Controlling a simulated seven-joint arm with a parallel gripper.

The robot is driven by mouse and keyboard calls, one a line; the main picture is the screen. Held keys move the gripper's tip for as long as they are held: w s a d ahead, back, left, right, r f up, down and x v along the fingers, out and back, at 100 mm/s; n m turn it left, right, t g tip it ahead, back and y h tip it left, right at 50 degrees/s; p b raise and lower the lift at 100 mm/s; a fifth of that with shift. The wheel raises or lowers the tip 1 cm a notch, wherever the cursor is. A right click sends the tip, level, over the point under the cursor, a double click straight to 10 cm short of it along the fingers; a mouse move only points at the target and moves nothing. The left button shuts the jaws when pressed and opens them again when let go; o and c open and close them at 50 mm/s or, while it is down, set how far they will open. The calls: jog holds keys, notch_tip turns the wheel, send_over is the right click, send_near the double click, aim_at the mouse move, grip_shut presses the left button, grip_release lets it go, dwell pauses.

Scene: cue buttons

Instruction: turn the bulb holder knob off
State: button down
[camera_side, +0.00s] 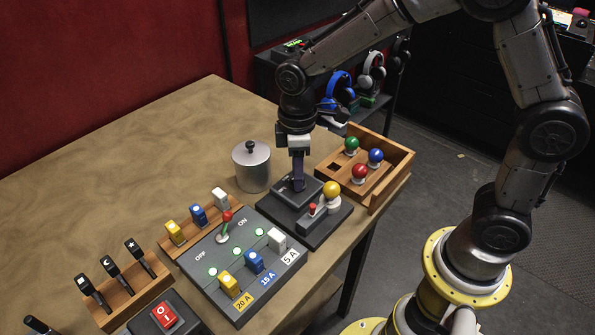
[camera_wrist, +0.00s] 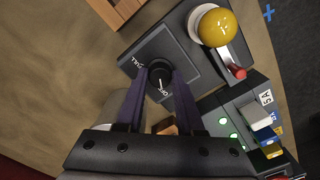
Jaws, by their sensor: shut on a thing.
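The bulb holder (camera_side: 318,222) is a dark base with a yellow bulb (camera_side: 331,188) in its socket. The bulb also shows in the wrist view (camera_wrist: 215,27). The round black knob (camera_wrist: 158,70) sits on the holder's grey dial plate (camera_wrist: 192,60), which bears "FULL" and "OFF" labels, with "OFF" near the knob's lower edge. My gripper (camera_wrist: 160,84) points down with its two purple fingers shut on the knob, one on each side. In the side view my gripper (camera_side: 298,186) hides the knob. The knob's exact setting is hard to read.
A small red lever (camera_side: 312,208) stands beside the bulb. A switch panel (camera_side: 238,262) with a red-tipped lever (camera_side: 227,216) lies to the left. A metal pot (camera_side: 251,168) stands behind, close to my gripper. A wooden box (camera_side: 402,166) with coloured bulbs is at right.

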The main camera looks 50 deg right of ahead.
jog(key=c, duration=0.5)
grip_release()
notch_tip(320, 180, up, 14)
jog(key=shift+f, duration=0.1)
